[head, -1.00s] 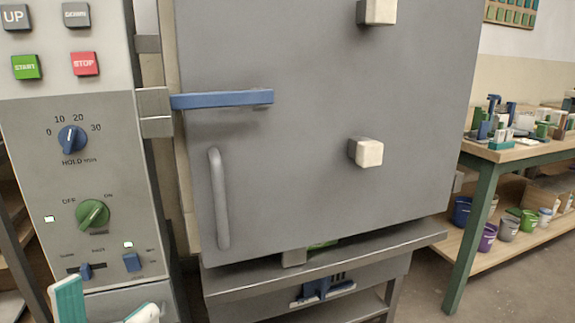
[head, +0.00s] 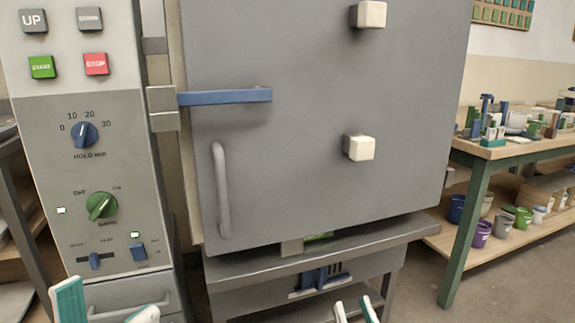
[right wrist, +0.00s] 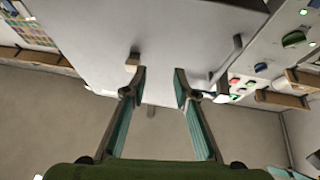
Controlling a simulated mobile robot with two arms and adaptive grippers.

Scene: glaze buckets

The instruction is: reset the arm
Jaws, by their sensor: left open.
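My left gripper (head: 107,306) shows at the bottom left of the head view, below the control panel. Its two teal-and-white fingers stand apart, with nothing visible between them. My right gripper (head: 355,311) shows only by its fingertips at the bottom edge, in front of the kiln's stand. In the right wrist view its fingers (right wrist: 160,82) are spread and empty, with the grey kiln door beyond them. Neither gripper visibly touches anything.
The large grey kiln door (head: 300,185) is closed, with its blue latch bar (head: 225,97) across the left edge. The control panel (head: 140,190) stands left. A green-legged worktable (head: 472,215) with several buckets on its lower shelf is at the right.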

